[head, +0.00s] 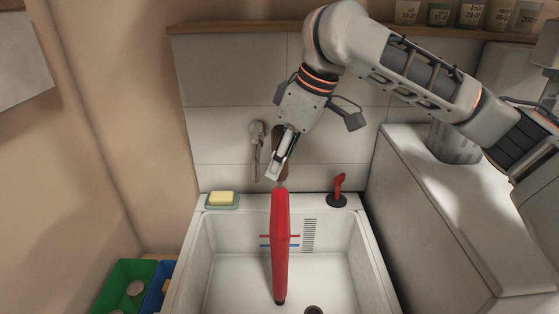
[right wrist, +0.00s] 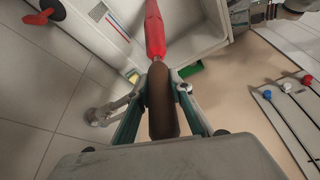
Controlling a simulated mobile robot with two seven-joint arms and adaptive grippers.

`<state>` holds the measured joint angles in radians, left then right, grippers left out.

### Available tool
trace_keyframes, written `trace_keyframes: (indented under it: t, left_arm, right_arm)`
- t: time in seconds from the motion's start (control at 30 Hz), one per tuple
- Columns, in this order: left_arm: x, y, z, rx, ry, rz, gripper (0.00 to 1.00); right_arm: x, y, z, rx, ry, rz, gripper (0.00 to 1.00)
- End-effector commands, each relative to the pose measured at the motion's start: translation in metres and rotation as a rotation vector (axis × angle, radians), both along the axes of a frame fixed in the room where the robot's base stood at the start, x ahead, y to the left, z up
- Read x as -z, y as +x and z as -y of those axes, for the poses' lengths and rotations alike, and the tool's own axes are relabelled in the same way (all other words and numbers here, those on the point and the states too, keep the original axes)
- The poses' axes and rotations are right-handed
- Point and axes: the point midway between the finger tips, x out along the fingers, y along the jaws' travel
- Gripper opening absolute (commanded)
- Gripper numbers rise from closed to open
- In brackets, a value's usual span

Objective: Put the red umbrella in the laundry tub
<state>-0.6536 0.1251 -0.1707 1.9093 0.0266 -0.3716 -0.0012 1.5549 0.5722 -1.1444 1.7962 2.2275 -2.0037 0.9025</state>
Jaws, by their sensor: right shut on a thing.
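The red umbrella (head: 280,235) is folded and hangs upright, tip down, over the white laundry tub (head: 205,262) in the head view. My right gripper (head: 277,170) is shut on its brown handle, above the tub's back rim. In the right wrist view, the brown handle (right wrist: 160,105) sits between my right gripper's fingers (right wrist: 165,85), and the red canopy (right wrist: 154,30) extends away over the tub (right wrist: 195,40). I cannot tell whether the umbrella's dark tip touches the tub floor. My left gripper is not in view.
A yellow soap on a dish (head: 221,199) and a red-handled plug or valve (head: 339,190) stand on the tub's back ledge. Green (head: 125,285) and blue bins stand at lower left. A white counter (head: 450,210) is at right.

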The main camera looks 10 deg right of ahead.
Motion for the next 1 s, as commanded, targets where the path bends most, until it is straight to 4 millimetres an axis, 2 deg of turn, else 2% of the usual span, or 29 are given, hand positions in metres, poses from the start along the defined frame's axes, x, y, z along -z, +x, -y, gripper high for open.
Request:
trace_keyframes:
  t: [0.07, 0.1, 0.13, 0.17, 0.5, 0.7, 1.0]
  left_arm:
    - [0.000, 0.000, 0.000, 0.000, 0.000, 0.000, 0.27]
    - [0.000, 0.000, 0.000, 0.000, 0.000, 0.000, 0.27]
    - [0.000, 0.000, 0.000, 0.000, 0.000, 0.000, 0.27]
    - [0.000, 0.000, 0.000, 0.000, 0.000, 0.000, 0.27]
    - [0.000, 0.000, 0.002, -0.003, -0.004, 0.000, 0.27]
    - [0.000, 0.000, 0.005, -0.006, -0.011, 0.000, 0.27]
    - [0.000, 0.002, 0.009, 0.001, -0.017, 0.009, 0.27]
  right_arm:
    - [0.002, 0.000, 0.000, 0.000, 0.000, 0.000, 0.00]
    - [0.003, 0.000, 0.000, 0.000, -0.001, -0.001, 0.28]
    - [0.003, 0.000, 0.000, 0.000, -0.001, -0.001, 0.36]
    - [0.003, 0.000, 0.000, 0.000, -0.001, -0.001, 0.37]
    - [0.001, 0.000, 0.000, 0.000, 0.000, 0.000, 0.37]
    - [-0.014, -0.002, 0.004, 0.001, -0.001, 0.004, 0.37]
    - [-0.012, -0.035, 0.055, 0.003, -0.002, 0.003, 0.37]
